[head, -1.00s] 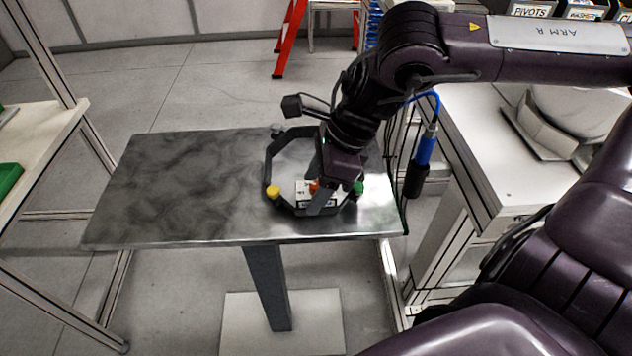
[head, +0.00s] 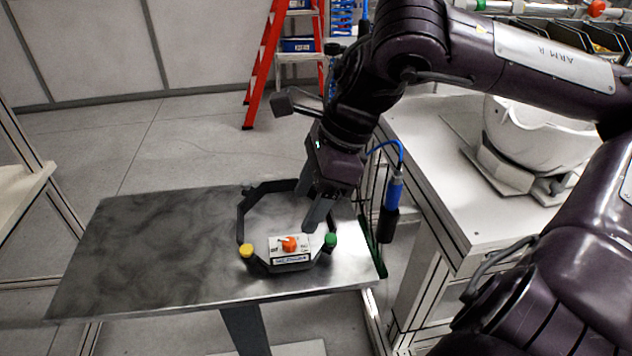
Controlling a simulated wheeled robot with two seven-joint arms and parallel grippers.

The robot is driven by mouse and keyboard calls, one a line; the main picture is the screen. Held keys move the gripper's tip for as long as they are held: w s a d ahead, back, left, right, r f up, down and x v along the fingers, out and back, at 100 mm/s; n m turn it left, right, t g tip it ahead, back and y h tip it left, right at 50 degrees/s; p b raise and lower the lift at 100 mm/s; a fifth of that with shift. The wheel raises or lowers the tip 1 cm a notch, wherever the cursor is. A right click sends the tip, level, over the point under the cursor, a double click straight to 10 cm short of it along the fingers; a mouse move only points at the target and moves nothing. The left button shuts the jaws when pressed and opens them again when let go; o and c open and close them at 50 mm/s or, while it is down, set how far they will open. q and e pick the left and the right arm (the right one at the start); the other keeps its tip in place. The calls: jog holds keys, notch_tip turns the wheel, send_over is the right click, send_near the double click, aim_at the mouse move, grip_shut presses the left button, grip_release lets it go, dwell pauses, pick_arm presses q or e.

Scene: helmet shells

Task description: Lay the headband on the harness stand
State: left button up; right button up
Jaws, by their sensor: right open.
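The headband (head: 245,213) is a black many-sided ring. It lies flat on the right part of a grey metal top (head: 150,240) on a single post, which looks like the harness stand. A yellow knob (head: 247,251) and a green knob (head: 330,239) sit at its near corners, and a white labelled block (head: 291,259) with an orange knob (head: 289,243) sits between them. My right gripper (head: 311,205) is open and empty, its fingers pointing down over the ring's right side and hiding part of it. It appears apart from the ring. My left gripper is not in view.
A white bench (head: 450,190) at the right carries a white helmet shell (head: 540,135) on a cradle and dark bins behind. A red ladder (head: 265,65) stands at the back. The left half of the metal top is bare.

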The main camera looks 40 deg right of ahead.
jog(key=v, duration=0.2)
jog(key=shift+r, duration=0.35)
